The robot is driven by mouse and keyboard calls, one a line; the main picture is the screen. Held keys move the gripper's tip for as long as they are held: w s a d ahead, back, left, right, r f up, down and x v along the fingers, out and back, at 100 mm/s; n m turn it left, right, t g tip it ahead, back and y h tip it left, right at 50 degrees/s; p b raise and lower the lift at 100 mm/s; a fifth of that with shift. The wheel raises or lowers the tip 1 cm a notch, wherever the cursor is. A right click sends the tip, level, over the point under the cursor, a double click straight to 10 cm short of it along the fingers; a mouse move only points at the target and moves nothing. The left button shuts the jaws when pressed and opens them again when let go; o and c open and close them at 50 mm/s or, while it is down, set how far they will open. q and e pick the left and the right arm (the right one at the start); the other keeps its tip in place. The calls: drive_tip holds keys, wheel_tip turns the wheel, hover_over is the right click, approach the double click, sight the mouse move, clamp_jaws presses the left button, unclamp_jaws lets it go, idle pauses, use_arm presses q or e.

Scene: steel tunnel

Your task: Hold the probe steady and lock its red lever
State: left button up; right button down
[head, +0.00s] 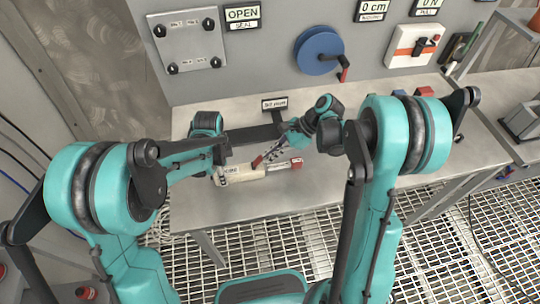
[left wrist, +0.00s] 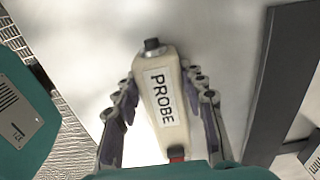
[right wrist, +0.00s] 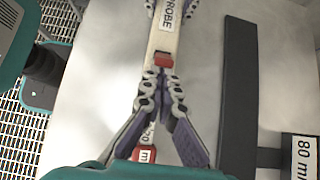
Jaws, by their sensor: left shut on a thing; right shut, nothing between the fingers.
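The cream probe (head: 245,172) lies across the steel bench, with its PROBE label showing in the left wrist view (left wrist: 162,97). My left gripper (head: 221,166) is shut on the probe, one finger on each side of its body. The red lever (right wrist: 163,60) shows on the probe's upper side in the right wrist view. My right gripper (right wrist: 160,82) is shut and empty, its fingertips close beside the lever; whether they touch it I cannot tell.
A dark bar (right wrist: 238,95) runs alongside the probe, with an 80 mm sign (right wrist: 304,157) near it. The wall behind carries a blue wheel (head: 318,50) and a white panel with a red part (head: 412,46). Small red and blue blocks sit at the bench's back right.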

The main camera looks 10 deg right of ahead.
sight(257, 161)
drive_tip(key=shift+a+r, duration=0.1)
drive_tip(key=shift+a+r+h, duration=0.3)
drive_tip(key=shift+a+h, duration=0.05)
drive_tip(key=shift+h, duration=0.4)
drive_tip(key=shift+a+r+h, duration=0.3)
drive_tip(key=shift+a+h, duration=0.05)
drive_tip(key=shift+h, duration=0.4)
drive_tip(key=h, duration=0.1)
drive_tip(key=a+h, duration=0.1)
drive_tip(key=shift+a+r+h, duration=0.25)
drive_tip(key=shift+r+h, duration=0.05)
drive_tip(key=shift+r, duration=0.05)
drive_tip(key=shift+a+r, duration=0.1)
drive_tip(key=shift+a, duration=0.05)
drive_tip(key=shift+a+r, duration=0.1)
drive_tip(key=shift+a, duration=0.3)
drive_tip(key=shift+r, duration=0.8)
